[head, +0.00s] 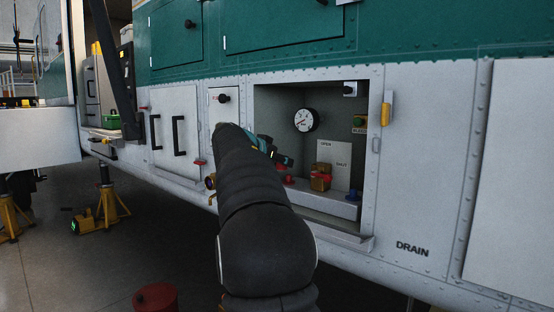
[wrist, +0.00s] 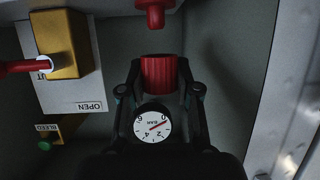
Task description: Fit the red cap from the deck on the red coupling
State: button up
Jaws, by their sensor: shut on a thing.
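My gripper (wrist: 160,88) is shut on the ribbed red cap (wrist: 158,72), which sits between its fingertips in the wrist view. The red coupling (wrist: 155,13) shows at the top edge of that view, roughly in line with the cap, with a visible gap between them. In the head view my gripper (head: 284,160) reaches into the open bay in the white panel, and the red coupling (head: 289,181) stands low on the bay's left side, just below it. My arm hides part of the bay's left side, and I cannot make out the cap there.
A pressure gauge (head: 305,120) is on the bay's back wall. A brass valve (head: 320,178) with a red handle stands right of the coupling, and a blue coupling (head: 353,195) farther right. The bay's metal frame (head: 370,150) bounds the room on the right.

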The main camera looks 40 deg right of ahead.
aim_at(288, 175)
jog(key=shift+d+p, duration=0.3)
jog(key=shift+d, duration=0.35)
jog(key=shift+b+x, duration=0.35)
jog(key=shift+x, duration=0.85)
jog(key=shift+f, duration=0.2)
jog(key=shift+a+f+b, duration=0.1)
jog(key=shift+f+b, duration=0.05)
jog(key=shift+b, duration=0.5)
jog(key=shift+f+b, duration=1.5)
jog(key=shift+b, duration=0.8)
dwell(3.0)
